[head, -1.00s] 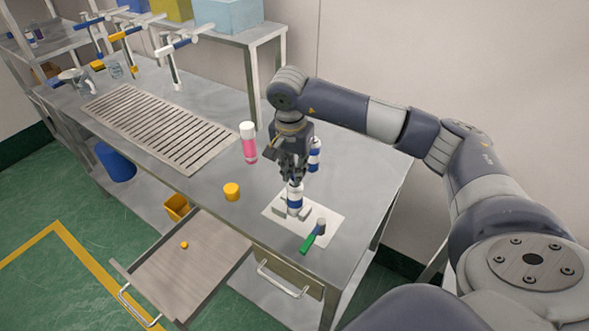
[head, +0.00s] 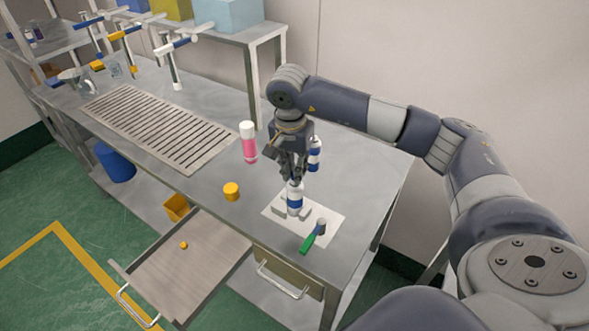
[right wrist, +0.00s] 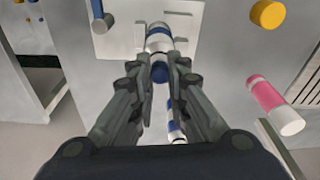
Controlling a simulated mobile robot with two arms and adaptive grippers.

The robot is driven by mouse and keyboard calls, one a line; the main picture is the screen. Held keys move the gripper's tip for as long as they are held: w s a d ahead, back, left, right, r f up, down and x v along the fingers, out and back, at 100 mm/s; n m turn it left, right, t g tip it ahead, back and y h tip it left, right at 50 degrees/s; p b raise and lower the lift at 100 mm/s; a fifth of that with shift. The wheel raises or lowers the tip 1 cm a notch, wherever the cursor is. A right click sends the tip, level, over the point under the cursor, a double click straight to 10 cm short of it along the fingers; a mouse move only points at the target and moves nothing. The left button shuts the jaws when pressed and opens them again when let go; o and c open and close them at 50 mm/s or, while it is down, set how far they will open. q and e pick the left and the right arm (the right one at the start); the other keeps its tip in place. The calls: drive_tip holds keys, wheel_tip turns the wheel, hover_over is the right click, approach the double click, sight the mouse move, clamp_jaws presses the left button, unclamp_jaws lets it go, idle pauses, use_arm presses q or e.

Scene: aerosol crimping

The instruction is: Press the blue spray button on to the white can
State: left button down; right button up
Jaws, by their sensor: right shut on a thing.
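The white can (head: 294,207) with blue bands stands upright between grey blocks on a white plate on the bench. It also shows in the right wrist view (right wrist: 159,38). My right gripper (head: 293,180) is directly above the can, pointing down. In the right wrist view its fingertips (right wrist: 160,66) are shut on the blue spray button (right wrist: 159,74), in line with the can's top. The fingers hide most of the button, and I cannot tell whether it touches the can. My left gripper is not in view.
A second blue-banded white can (head: 315,156) stands close behind the gripper. A pink can with a white top (head: 249,143) and a yellow cylinder (head: 231,191) stand to the left. An open drawer (head: 190,262) juts out at front left.

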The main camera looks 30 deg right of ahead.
drive_tip(key=o, duration=1.3)
drive_tip(key=shift+c, duration=0.2)
drive_tip(key=shift+r+p, duration=1.95)
drive_tip(key=shift+r, duration=1.6)
drive_tip(key=shift+c, duration=0.6)
